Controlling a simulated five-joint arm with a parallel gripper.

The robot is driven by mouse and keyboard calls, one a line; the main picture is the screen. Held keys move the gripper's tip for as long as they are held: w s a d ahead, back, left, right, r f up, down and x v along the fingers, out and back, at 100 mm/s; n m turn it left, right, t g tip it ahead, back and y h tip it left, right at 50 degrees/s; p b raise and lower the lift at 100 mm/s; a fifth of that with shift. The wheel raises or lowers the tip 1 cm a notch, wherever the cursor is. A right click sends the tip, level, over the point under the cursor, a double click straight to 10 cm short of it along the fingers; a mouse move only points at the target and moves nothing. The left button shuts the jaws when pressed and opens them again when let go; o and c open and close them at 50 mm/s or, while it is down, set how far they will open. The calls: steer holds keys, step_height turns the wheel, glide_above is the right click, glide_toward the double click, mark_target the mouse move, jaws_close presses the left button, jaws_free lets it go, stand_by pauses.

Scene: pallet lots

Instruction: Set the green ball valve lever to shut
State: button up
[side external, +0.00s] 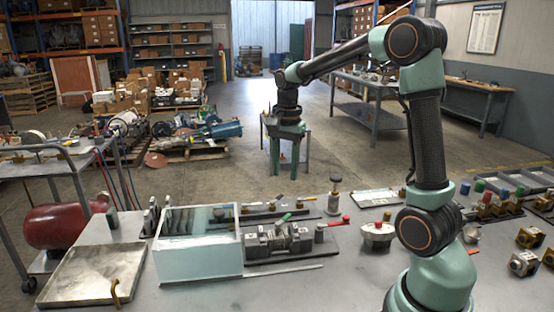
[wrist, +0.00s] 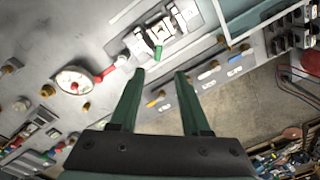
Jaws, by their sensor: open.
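The green ball valve lever (side external: 286,217) sits on a grey metal valve body (side external: 268,238) on a dark plate on the bench. In the wrist view the green lever (wrist: 158,52) is a short bar pointing toward my gripper, and it seems to lie across the valve body (wrist: 166,32). My gripper (side external: 285,172) hangs above and behind the valve in the side view, fingers pointing down. In the wrist view my gripper (wrist: 160,73) is open and empty, and the lever shows just beyond the gap between the fingertips. Fingers and lever appear apart.
A red lever (side external: 335,222) is right of the valve, and a pale round fitting with a red handle (side external: 377,232) beyond it. A glass-topped box (side external: 200,258) stands close on the left. Behind is a row of small parts, with a tall knobbed post (side external: 334,197).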

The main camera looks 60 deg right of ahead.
mark_target(286, 216)
steer(key=shift+m, duration=0.6)
steer(key=f, duration=0.4)
steer(key=d+f, duration=0.1)
steer(key=f, duration=0.8)
steer(key=shift+w+d+f, duration=0.1)
steer(key=shift+w+d, duration=0.05)
steer(key=shift+d, duration=0.05)
jaws_close()
